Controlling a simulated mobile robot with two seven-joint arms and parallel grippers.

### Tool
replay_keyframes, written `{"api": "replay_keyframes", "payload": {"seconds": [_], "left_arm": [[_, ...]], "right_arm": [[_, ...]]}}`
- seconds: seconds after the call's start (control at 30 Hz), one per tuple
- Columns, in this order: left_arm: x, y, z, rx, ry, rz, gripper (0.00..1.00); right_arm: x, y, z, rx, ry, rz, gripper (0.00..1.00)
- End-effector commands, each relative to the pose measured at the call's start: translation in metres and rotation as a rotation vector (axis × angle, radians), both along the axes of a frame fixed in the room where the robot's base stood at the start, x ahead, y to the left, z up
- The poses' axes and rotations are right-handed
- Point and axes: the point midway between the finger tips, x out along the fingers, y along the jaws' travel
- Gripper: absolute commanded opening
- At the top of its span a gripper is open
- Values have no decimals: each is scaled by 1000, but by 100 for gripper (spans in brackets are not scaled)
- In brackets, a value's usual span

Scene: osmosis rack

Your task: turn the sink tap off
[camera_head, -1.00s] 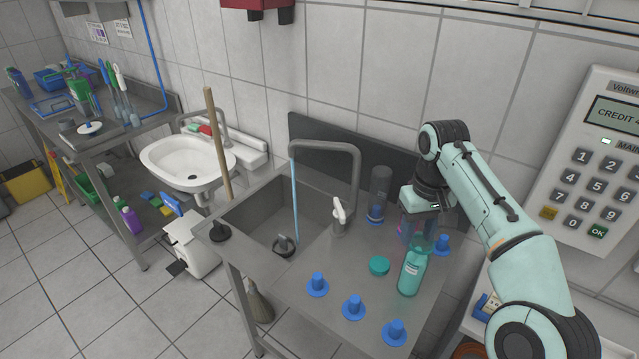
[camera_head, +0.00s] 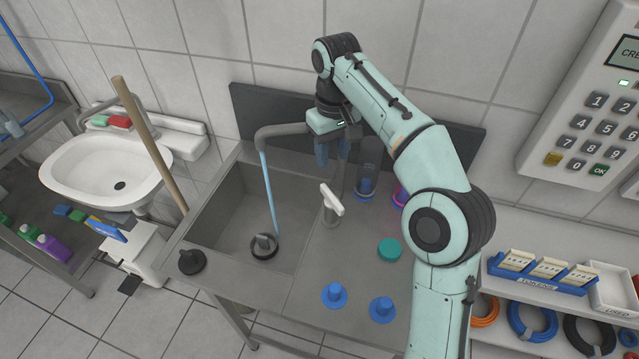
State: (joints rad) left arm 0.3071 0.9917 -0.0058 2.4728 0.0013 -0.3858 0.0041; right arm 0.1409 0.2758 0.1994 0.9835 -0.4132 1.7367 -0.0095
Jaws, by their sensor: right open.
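The sink tap (camera_head: 285,129) is a grey bent pipe, partly hidden behind my right gripper. A thin blue stream of water (camera_head: 268,195) runs from its spout into the steel sink basin (camera_head: 225,215). A white lever handle (camera_head: 331,200) stands on a short post on the counter, right of the basin. My right gripper (camera_head: 333,152) is open and points down, behind and above the lever in the picture, in front of the tap pipe. Its bluish fingers look empty and apart from the lever. My left gripper is not in view.
A dark cylinder on a blue base (camera_head: 368,168) stands close right of the gripper. A teal disc (camera_head: 389,249) and blue pegs (camera_head: 335,294) are on the counter. A wooden-handled plunger (camera_head: 150,142) leans at the basin's left. A black plug (camera_head: 264,245) is in the basin.

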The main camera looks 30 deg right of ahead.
Motion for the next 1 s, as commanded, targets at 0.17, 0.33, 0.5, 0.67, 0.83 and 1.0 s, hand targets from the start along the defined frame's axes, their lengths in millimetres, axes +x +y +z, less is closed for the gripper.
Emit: {"api": "replay_keyframes", "payload": {"seconds": [0.17,0.33,0.5,0.67,0.83,1.0], "left_arm": [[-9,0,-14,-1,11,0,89],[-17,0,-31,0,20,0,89],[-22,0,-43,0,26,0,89],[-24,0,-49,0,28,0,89],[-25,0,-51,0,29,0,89],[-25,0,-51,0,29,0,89]], "right_arm": [[-2,0,-26,0,5,-1,43],[-2,0,-63,0,6,-1,43],[-2,0,-97,0,5,-1,43],[-1,0,-119,1,2,0,43],[-1,0,-130,1,0,-1,43],[-1,0,-132,1,0,-1,43]]}}
